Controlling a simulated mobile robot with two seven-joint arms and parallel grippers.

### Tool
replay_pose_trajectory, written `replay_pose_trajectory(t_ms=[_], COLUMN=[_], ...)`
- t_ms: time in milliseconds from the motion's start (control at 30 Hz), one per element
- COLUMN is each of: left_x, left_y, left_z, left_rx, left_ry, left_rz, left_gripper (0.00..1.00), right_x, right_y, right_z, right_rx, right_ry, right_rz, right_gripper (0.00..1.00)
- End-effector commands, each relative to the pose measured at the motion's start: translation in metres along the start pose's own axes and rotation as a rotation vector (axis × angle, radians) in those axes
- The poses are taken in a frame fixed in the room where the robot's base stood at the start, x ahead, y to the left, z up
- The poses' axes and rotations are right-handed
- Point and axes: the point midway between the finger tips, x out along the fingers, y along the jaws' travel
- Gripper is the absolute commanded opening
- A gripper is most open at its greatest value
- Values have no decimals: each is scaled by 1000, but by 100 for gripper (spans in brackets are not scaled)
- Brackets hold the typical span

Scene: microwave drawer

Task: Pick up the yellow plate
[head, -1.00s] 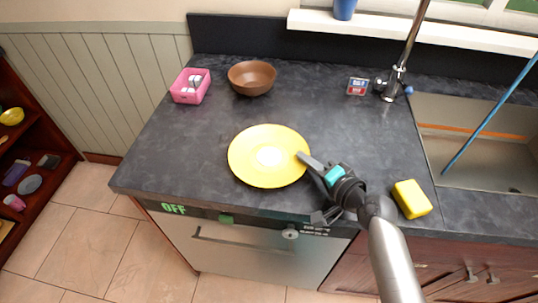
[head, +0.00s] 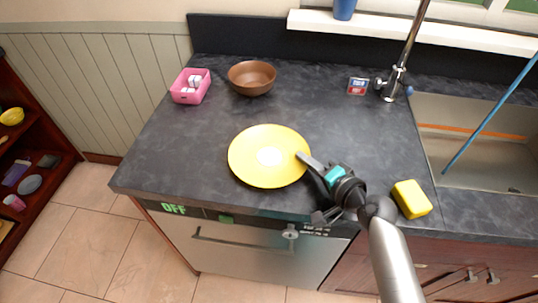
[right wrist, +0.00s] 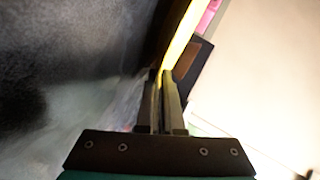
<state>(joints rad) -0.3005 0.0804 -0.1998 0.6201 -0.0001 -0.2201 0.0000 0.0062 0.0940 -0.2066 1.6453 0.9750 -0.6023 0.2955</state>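The yellow plate (head: 252,145) lies near the front of the dark counter (head: 165,150), with a pale patch at its middle. My right gripper (head: 303,158) reaches in from the lower right, its fingertips at the plate's right rim. In the right wrist view the two fingers (right wrist: 162,85) are close together, and the plate (right wrist: 178,38) shows edge-on as a thin yellow strip running up from between their tips. The right gripper is shut on the rim. The plate looks about level; I cannot tell if it is clear of the counter. My left gripper is not in view.
A brown bowl (head: 252,77) and a pink container (head: 191,86) stand at the back left. A yellow sponge (head: 411,199) lies right of my arm, beside the sink (head: 480,150). A faucet (head: 393,85) stands at the back.

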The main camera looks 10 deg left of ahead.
Motion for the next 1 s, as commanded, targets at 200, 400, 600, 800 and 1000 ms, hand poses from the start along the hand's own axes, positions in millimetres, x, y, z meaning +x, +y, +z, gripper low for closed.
replay_pose_trajectory(t_ms=[200, 400, 600, 800, 1000], left_x=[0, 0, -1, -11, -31], left_y=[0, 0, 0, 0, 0], left_z=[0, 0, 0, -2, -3], left_rx=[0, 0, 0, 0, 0], left_ry=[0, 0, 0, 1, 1], left_rz=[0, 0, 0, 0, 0], left_gripper=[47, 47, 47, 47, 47], right_x=[0, 0, -1, -7, -22], right_y=[1, 0, -2, -21, -64], right_z=[0, 0, -1, -8, -23], right_rx=[0, 0, 0, -2, -3], right_ry=[-1, 0, 0, 1, 3], right_rz=[2, 1, 0, -2, -5], right_gripper=[0, 0, 0, 0, 0])
